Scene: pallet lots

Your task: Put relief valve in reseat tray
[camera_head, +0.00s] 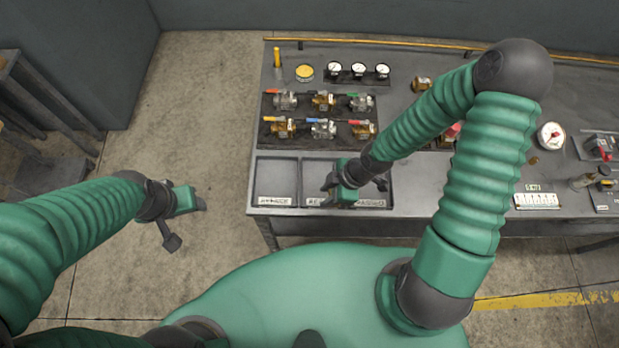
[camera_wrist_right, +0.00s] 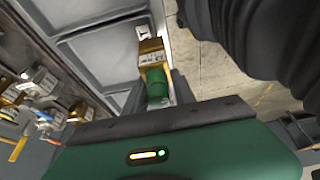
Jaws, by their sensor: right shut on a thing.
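The relief valve (camera_wrist_right: 152,62), with a brass body and a green part, shows in the right wrist view in front of my right gripper. My right gripper (camera_head: 329,187) is shut on it, above the front row of grey trays. In the head view the gripper and arm hide the valve. The left tray (camera_head: 275,177) is empty. My left gripper (camera_head: 187,222) is open and empty over the floor, left of the bench.
Several valves with coloured handles (camera_head: 322,129) stand in two rows on a dark mat behind the trays. Gauges (camera_head: 358,70) and a yellow-topped tin (camera_head: 305,72) stand further back. A white rack (camera_head: 537,200) and a gauge (camera_head: 551,136) are at the right. A dark shelf (camera_head: 40,110) stands far left.

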